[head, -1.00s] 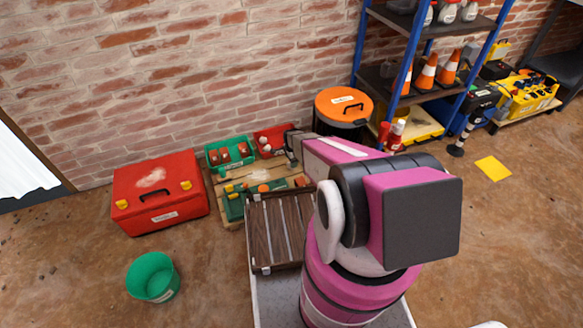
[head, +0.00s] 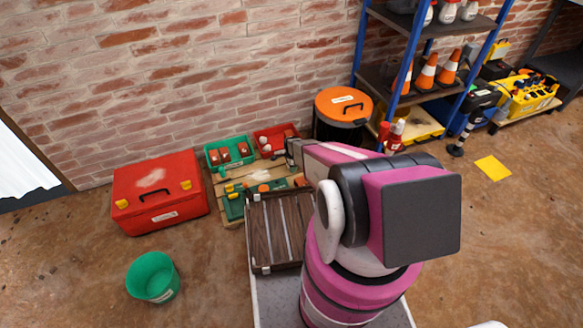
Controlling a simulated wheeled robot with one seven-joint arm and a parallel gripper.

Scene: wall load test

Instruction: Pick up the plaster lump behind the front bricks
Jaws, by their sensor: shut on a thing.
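A red open bin (head: 272,131) stands by the brick wall, with pale plaster lumps (head: 266,148) in its left part and reddish bricks near them. A green open bin (head: 213,146) to its left holds several red-brown bricks (head: 225,154). My gripper (head: 291,158) is at the right front of the red bin, seen from behind. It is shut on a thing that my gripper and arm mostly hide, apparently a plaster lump.
The bins stand on a wooden pallet (head: 226,187) with a green tool tray (head: 234,207). A red toolbox (head: 160,190) is to the left, a green bucket (head: 153,277) in front. An orange-lidded drum (head: 343,104) and blue-framed shelf (head: 405,62) stand close on the right.

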